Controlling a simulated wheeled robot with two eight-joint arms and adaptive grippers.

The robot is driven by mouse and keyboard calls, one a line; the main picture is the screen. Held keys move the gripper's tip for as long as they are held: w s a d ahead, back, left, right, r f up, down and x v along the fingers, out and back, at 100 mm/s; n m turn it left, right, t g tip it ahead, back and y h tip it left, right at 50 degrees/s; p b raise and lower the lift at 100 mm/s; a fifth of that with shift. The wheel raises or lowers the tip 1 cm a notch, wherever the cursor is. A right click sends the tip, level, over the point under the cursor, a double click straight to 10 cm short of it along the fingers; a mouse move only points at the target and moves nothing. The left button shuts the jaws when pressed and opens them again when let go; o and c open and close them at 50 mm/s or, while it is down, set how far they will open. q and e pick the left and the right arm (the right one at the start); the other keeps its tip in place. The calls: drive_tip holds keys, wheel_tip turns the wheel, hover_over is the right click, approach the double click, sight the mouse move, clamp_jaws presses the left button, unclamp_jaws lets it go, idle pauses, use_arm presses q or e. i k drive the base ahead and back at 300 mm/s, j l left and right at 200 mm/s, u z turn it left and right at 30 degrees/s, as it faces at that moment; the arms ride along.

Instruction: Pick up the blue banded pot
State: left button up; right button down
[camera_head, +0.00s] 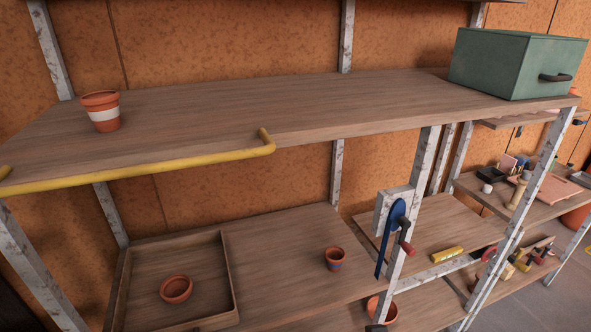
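A small terracotta pot (335,260) with what looks like a blue band stands upright on the lower wooden shelf (280,250), right of the tray. The band is small and hard to make out. Neither of my grippers is in view.
A white-banded pot (101,112) stands on the upper shelf (230,108), behind a yellow rail (150,171) along its front edge. A green box (490,65) sits at its right end. A wooden tray (231,277) holds a plain pot (176,289). A blue-handled device (391,228) is on the post.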

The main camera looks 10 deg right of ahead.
sight(335, 256)
drive_tip(key=i+l, duration=0.2)
drive_tip(key=l, duration=0.2)
drive_tip(key=i+l, duration=0.25)
drive_tip(key=l, duration=0.15)
drive_tip(key=i+l, duration=0.2)
drive_tip(key=l, duration=0.2)
drive_tip(key=i+l+z, duration=0.1)
drive_tip(key=l, duration=0.3)
drive_tip(key=i, duration=0.1)
